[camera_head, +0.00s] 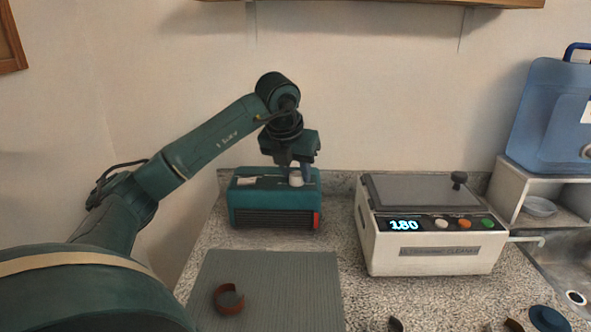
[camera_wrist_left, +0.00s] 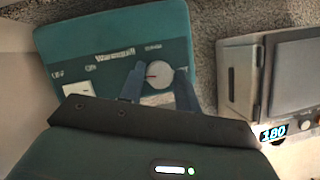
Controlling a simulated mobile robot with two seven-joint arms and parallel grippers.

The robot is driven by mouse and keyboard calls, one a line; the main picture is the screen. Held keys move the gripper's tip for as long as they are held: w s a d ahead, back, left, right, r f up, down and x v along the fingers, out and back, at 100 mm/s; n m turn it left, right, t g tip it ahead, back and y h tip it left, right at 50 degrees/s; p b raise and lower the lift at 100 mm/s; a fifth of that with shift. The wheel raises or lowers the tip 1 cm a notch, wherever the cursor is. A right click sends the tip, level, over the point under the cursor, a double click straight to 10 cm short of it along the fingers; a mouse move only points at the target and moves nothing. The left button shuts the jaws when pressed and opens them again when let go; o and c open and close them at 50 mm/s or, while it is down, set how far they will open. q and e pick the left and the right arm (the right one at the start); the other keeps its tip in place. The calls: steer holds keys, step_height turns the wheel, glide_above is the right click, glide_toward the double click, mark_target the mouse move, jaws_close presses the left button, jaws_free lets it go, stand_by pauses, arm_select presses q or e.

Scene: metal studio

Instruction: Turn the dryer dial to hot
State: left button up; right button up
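The dryer (camera_head: 272,208) is a teal box against the back wall, with a dark grille on its front; it also shows in the left wrist view (camera_wrist_left: 100,38). My right gripper is not in view.
A white ultrasonic cleaner (camera_head: 440,253) showing 180 stands right of the dryer, with a gap between. A ribbed grey mat (camera_head: 285,285) with a brown ring-like object (camera_head: 229,299) lies in front. A sink (camera_head: 575,295) and blue container (camera_head: 550,120) are at right.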

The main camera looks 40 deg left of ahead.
arm_select(q)
steer(key=c, duration=0.5)
